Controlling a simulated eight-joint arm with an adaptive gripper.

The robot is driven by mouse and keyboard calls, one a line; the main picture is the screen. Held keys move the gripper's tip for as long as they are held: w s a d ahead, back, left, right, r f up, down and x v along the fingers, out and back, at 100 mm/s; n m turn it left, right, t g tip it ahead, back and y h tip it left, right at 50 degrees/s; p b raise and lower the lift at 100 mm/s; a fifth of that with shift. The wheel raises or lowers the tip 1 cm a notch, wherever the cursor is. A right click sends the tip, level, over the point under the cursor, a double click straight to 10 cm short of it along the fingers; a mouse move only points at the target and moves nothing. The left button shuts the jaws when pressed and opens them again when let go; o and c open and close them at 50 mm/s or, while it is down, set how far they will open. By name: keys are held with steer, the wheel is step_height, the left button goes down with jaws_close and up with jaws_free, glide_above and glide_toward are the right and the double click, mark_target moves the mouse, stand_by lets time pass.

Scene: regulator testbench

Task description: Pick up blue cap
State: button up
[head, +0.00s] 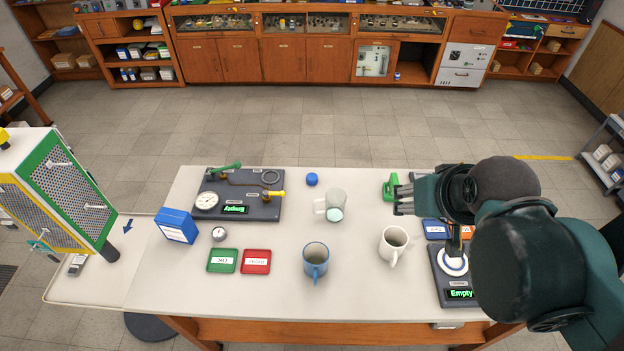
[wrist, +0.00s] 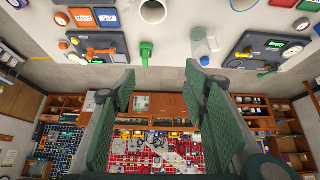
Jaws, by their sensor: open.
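The small round blue cap (head: 312,179) lies on the bench near its far edge, behind the clear mug. It also shows as a small blue spot in the wrist view (wrist: 205,61), beside the clear mug. My gripper (head: 402,198) is above the right part of the bench, to the right of the cap and well apart from it. Its two green fingers (wrist: 160,88) are spread open with nothing between them in the wrist view.
A clear mug (head: 337,203), a white mug (head: 393,248) and a blue mug (head: 316,262) stand mid-bench. A green block-like part (head: 390,186) is close to my gripper. A dark gauge board (head: 270,208) lies left of the cap. Green and red trays sit at front left.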

steer(key=w, duration=0.1)
steer(key=n+g+b, duration=0.1)
steer(key=n+g, duration=0.6)
steer(key=n, duration=1.3)
glide_above(313, 176)
steer(key=f, duration=2.5)
steer(key=shift+s+d, duration=0.2)
steer(key=shift+s, duration=0.05)
steer(key=shift+w+a+f, duration=0.15)
steer(key=shift+a+f, duration=0.1)
steer(key=shift+f, duration=0.2)
steer(key=shift+f, duration=0.1)
steer(key=shift+f, duration=1.2)
